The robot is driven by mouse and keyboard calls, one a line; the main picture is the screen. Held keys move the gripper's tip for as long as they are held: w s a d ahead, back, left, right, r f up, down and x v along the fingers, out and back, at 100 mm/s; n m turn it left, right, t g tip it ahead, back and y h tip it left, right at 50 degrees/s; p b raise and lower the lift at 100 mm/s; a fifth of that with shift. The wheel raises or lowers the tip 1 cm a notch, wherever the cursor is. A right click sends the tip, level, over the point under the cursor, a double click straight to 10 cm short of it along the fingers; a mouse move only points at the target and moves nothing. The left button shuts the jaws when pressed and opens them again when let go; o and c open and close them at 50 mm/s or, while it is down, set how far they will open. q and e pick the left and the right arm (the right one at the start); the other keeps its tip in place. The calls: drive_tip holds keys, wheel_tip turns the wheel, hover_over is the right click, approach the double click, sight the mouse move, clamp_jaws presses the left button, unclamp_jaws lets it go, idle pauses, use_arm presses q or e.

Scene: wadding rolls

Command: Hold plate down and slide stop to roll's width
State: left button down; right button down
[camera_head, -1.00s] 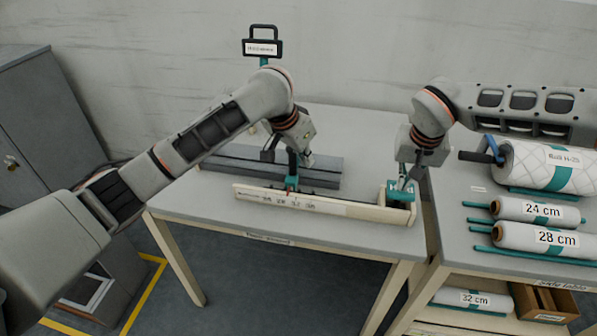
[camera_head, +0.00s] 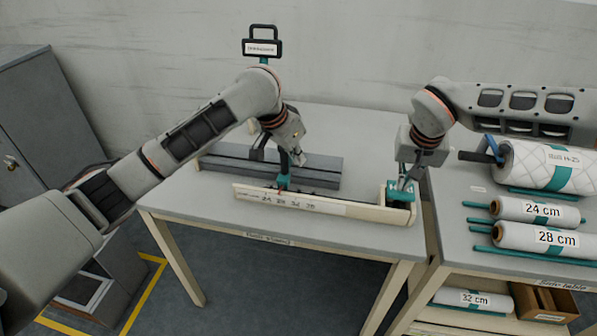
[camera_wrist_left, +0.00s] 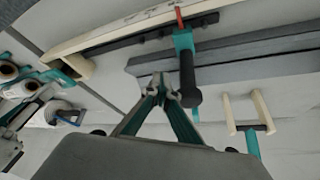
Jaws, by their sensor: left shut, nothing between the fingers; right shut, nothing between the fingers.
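The stop (camera_head: 283,182) is a teal slider with a red pointer, sitting on the wooden rail with a printed scale (camera_head: 325,206). My left gripper (camera_head: 297,159) is shut and empty, close beside the stop. In the left wrist view the closed fingertips (camera_wrist_left: 172,95) are at the left side of the stop's black knob (camera_wrist_left: 190,90); I cannot tell if they touch. The teal plate (camera_head: 393,194) lies at the rail's right end. My right gripper (camera_head: 404,184) is shut, pointing down onto it, and partly hides it.
A long grey bar (camera_head: 320,172) lies behind the rail. On the right side table (camera_head: 452,235) are a quilted roll (camera_head: 530,160), a 24 cm roll (camera_head: 510,208) and a 28 cm roll (camera_head: 515,236). A 32 cm roll (camera_head: 450,297) lies on the shelf below. A signed stand (camera_head: 262,47) is at the back.

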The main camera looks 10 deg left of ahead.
sight(282, 150)
use_arm(q)
drive_tip(key=shift+a, duration=1.65)
use_arm(e)
drive_tip(key=shift+s+f, duration=0.1)
use_arm(q)
drive_tip(key=shift+d, duration=1.3)
use_arm(e)
drive_tip(key=w+v, duration=0.2)
drive_tip(key=v, duration=0.6)
drive_tip(key=shift+r, duration=0.2)
idle(0.4)
